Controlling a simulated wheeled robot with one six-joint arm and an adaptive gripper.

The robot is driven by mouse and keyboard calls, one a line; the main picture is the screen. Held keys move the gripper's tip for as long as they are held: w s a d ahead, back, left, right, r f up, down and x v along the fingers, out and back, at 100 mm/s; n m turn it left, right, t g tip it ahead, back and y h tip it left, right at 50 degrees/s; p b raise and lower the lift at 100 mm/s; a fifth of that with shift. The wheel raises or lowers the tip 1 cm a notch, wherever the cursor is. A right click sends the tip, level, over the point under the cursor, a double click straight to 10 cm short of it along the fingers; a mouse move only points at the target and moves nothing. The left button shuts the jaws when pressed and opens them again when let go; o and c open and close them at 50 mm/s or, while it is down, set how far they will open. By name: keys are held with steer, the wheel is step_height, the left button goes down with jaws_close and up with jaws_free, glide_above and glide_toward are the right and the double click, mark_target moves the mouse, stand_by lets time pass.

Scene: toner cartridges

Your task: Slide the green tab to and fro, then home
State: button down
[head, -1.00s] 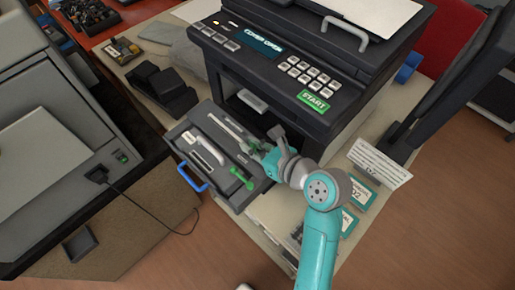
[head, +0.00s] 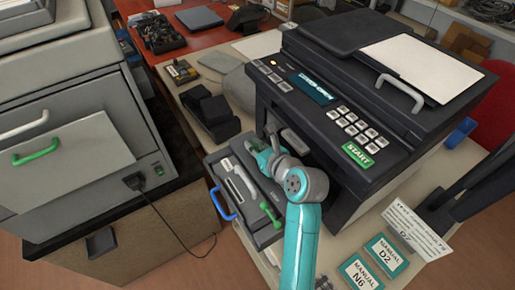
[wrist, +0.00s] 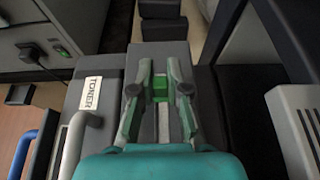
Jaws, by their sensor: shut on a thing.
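The green tab (wrist: 160,84) shows in the wrist view between my two fingertips, at the far part of a pale slot on a dark grey toner cartridge. My gripper (wrist: 162,78) is shut on it. In the head view my gripper (head: 262,156) is over the far end of the cartridge, close to the printer front, and hides the tab there. The cartridge (wrist: 112,78) has a white TONER label (wrist: 91,93) and a white handle (wrist: 74,142). It lies in the pulled-out tray (head: 264,238) of the dark printer.
The tray has a blue handle (head: 226,205) at its left edge. The printer (head: 335,150) rises behind and right of my arm. Manuals (head: 386,254) lie at the right.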

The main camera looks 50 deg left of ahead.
steer(key=shift+s+a, duration=0.1)
steer(key=c, duration=1.1)
jaws_free()
steer(key=shift+a, duration=0.1)
steer(key=v, duration=1.2)
